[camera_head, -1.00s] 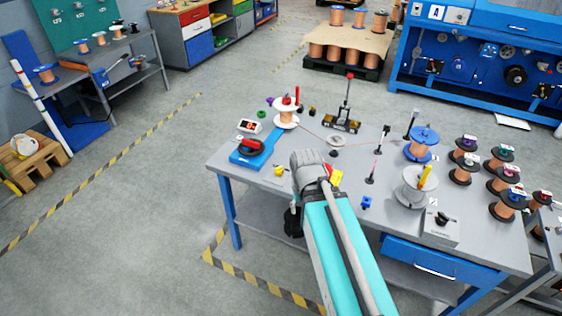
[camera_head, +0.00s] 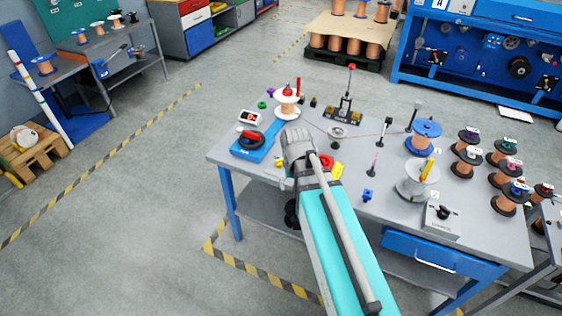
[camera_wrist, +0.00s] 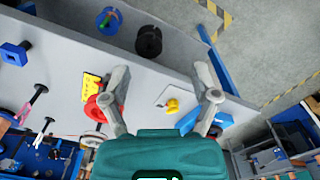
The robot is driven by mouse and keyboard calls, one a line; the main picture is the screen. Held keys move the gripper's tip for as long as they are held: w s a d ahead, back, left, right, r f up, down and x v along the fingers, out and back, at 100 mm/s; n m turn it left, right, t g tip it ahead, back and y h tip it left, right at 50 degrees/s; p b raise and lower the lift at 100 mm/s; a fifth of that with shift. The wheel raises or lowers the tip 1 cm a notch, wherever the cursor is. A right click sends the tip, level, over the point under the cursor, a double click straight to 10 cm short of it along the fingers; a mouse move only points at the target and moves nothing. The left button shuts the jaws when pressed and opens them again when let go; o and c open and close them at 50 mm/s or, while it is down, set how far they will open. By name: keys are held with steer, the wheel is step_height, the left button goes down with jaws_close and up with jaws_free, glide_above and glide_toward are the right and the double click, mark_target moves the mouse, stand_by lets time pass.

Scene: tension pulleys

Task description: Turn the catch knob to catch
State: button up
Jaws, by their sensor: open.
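My gripper (camera_wrist: 160,78) is open and empty, pointing down over the workbench; in the head view its fingers are mostly hidden behind my wrist. In the wrist view a red round knob (camera_wrist: 100,108) with a yellow tag (camera_wrist: 92,86) lies by the left finger, partly covered by it. In the head view the red knob (camera_head: 328,161) shows just right of my wrist. A small yellow knob (camera_wrist: 172,105) on a pale plate lies between the fingers, and also shows in the head view (camera_head: 279,161). No readable label shows which knob is the catch.
A blue base with a red-and-black handle (camera_head: 251,138) is on the bench's left. A white spool (camera_head: 287,105), a lever stand (camera_head: 345,100) and thin posts (camera_head: 375,158) stand behind. A grey box with a black knob (camera_head: 443,213) and several copper spools are right.

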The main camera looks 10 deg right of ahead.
mark_target(279, 160)
steer(key=w+m, duration=0.6)
steer(key=w, duration=1.8)
steer(key=shift+w+r, duration=0.2)
steer(key=shift+r, duration=0.05)
steer(key=shift+f, duration=0.15)
step_height(279, 160, down, 14)
steer(key=b, duration=1.3)
steer(key=shift+r, duration=0.25)
